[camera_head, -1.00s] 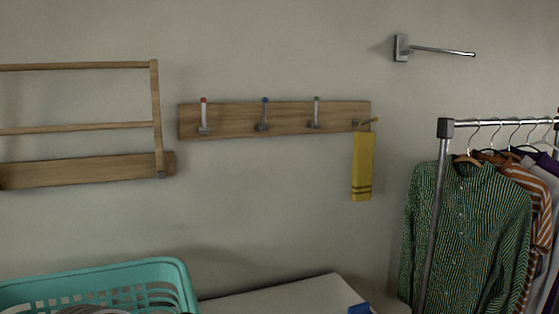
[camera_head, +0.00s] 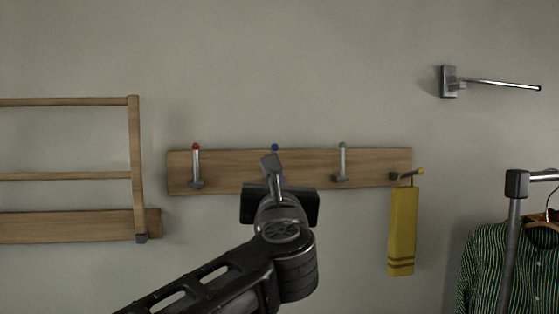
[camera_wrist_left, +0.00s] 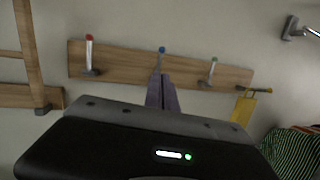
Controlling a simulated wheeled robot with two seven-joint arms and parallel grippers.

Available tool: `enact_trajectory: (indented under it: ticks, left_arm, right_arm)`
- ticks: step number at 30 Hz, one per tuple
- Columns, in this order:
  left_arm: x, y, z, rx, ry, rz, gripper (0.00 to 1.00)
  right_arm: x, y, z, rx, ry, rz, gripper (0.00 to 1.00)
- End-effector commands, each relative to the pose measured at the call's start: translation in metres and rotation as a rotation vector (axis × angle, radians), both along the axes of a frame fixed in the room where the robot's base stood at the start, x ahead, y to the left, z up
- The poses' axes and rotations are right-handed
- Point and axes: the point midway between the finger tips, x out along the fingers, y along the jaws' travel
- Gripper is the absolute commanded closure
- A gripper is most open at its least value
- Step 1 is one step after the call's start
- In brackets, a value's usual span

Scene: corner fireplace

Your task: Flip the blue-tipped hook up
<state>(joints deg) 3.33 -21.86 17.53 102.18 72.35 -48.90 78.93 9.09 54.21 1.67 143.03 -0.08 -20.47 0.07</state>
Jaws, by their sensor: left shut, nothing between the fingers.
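The blue-tipped hook (camera_head: 275,147) is on the wooden wall board (camera_head: 230,168), second from the left. Its blue tip stands up at the board's top edge, like the red and green tips; my gripper hides its lower part in the head view. In the left wrist view its blue tip (camera_wrist_left: 162,49) and thin shank show upright just beyond my fingers. My left gripper (camera_head: 270,162) is shut and empty, pointing up in front of this hook. I cannot tell whether it touches the hook. My right gripper is not in view.
The red-tipped hook (camera_head: 196,165) and green-tipped hook (camera_head: 342,162) stand upright on either side. The yellow-tipped hook (camera_head: 408,174) sticks out and holds a yellow towel (camera_head: 402,232). A wooden rack (camera_head: 136,165) is at left; a metal wall arm (camera_head: 500,84) and clothes rail (camera_head: 517,185) are at right.

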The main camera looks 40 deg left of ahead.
Motion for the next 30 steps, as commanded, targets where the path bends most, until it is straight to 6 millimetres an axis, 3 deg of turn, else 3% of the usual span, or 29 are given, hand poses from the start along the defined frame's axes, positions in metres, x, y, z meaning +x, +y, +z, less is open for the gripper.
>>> enact_trajectory:
  ticks: [17, 23, 30]
  left_arm:
    - [0.006, 0.005, 0.001, -0.023, -0.018, -0.005, 1.00]
    - [0.024, 0.019, 0.008, -0.021, -0.016, -0.004, 1.00]
    - [0.060, 0.050, 0.018, -0.021, -0.014, -0.004, 1.00]
  right_arm:
    - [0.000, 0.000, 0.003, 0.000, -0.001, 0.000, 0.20]
    - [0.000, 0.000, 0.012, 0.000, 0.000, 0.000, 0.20]
    - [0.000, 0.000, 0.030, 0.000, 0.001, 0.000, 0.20]
